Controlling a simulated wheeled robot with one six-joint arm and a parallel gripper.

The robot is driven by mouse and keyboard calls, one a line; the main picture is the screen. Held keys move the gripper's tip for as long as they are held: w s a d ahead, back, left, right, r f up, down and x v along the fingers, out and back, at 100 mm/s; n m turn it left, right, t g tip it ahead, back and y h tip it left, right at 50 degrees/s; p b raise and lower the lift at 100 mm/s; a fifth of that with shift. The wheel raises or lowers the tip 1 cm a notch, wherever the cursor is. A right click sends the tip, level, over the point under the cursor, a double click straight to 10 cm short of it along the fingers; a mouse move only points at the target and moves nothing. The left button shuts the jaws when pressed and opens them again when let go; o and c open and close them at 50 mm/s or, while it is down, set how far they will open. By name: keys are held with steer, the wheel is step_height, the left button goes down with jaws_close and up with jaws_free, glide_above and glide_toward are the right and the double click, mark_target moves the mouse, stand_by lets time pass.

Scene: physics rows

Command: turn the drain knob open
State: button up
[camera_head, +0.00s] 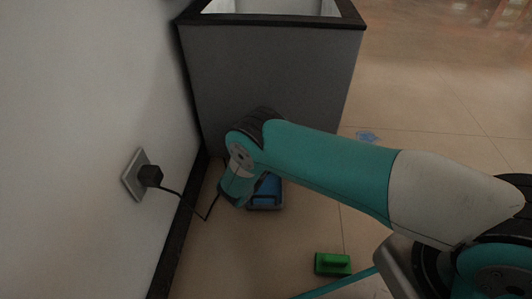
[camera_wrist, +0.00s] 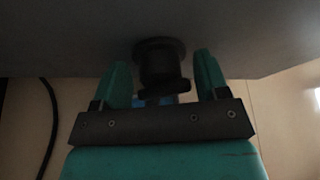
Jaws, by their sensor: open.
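The dark, round drain knob (camera_wrist: 160,52) sticks out from a dark grey surface in the wrist view, its wide flange against that surface. My gripper (camera_wrist: 162,68) is open, with one teal finger on each side of the knob. I see gaps between the knob and both fingers. The knob's turn angle is too dark to tell. In the head view my arm hides the knob and the fingers, in front of the grey, open-topped box (camera_head: 265,75).
A blue tray (camera_head: 265,203) lies on the floor below my wrist. A black plug (camera_head: 150,176) sits in a wall socket at left, its cable trailing to the floor. A green block-like object (camera_head: 332,264) lies nearer me. The tiled floor at right is mostly clear.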

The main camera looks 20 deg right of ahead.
steer(key=shift+c, duration=0.3)
steer(key=c, duration=0.6)
steer(key=shift+o, duration=0.2)
steer(key=m+y+p, duration=0.2)
steer(key=m+p, duration=0.1)
steer(key=shift+s+d+r+t, duration=0.1)
steer(key=shift+d+t, duration=0.05)
steer(key=shift+t, duration=0.15)
steer(key=m+t+y+p, duration=0.1)
steer(key=m+y, duration=0.1)
steer(key=m, duration=0.1)
steer(key=shift+m, duration=0.3)
steer(key=shift+y, duration=0.4)
steer(key=o, duration=0.6)
